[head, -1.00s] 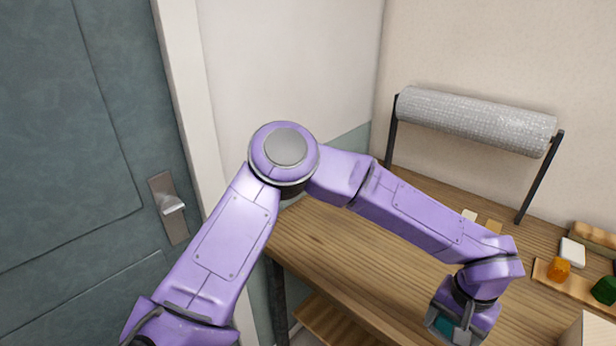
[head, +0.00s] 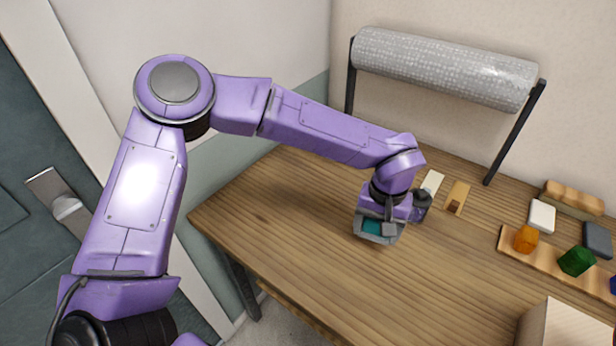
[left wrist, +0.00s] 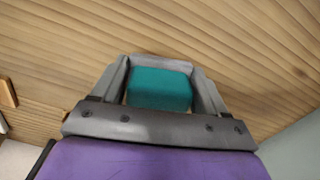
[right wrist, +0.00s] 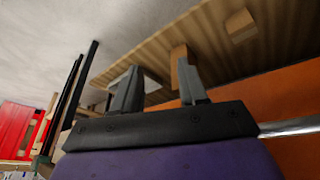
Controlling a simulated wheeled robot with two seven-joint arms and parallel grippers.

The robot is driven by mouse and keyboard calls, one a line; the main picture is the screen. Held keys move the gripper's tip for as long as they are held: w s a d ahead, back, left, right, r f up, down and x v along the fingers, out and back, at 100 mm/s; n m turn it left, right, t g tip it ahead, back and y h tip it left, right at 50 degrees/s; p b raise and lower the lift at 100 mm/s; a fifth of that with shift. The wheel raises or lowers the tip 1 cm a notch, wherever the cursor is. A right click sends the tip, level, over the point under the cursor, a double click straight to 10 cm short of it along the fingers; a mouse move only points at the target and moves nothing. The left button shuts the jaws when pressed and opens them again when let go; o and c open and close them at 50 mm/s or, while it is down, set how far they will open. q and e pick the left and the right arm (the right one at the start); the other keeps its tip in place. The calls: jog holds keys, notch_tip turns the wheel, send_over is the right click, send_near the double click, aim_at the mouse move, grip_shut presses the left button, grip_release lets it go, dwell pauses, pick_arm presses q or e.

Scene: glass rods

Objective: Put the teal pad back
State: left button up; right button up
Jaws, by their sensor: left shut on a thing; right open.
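The teal pad (head: 373,227) is a small block held between the fingers of my left gripper (head: 380,236), above the wooden table at its left part. In the left wrist view the pad (left wrist: 160,90) sits between the two grey fingers (left wrist: 161,68), with bare table boards behind it. I cannot tell the exact height of the pad over the table. My right gripper (right wrist: 160,88) shows only in the right wrist view. Its fingers are apart, with a tan piece seen behind the gap.
A cream tag (head: 432,182) and a tan tag (head: 457,197) lie beyond my left gripper. A wooden strip (head: 510,244) bears orange and green pieces; white (head: 541,216) and dark (head: 598,240) pads are behind. A bubble-wrap roll (head: 445,68) stands at the back, a box (head: 565,325) lower right.

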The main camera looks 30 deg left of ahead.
pick_arm(q)
jog(key=s+a+r+n, duration=0.1)
jog(key=a+r+n, duration=0.2)
jog(key=a+n, duration=0.35)
jog(key=s+a+r+n, duration=0.1)
jog(key=a+r+n, duration=0.25)
jog(key=a, duration=0.55)
jog(key=n+p, duration=0.5)
send_over(300, 186)
jog(key=f, duration=0.9)
jog(key=shift+s+d, duration=0.25)
jog(key=shift+s, duration=0.15)
jog(key=shift+w+a+f, duration=0.1)
jog(key=shift+w+f, duration=0.1)
jog(key=shift+f, duration=0.05)
notch_tip(300, 186, down, 3)
jog(key=shift+w+r+p, duration=0.1)
jog(key=shift+r+p, duration=0.05)
jog(key=shift+p, duration=0.45)
jog(key=shift+w+f, duration=0.1)
jog(key=shift+f, duration=0.35)
pick_arm(e)
notch_tip(300, 186, up, 6)
jog(key=s, duration=0.1)
jog(key=shift+r, duration=0.2)
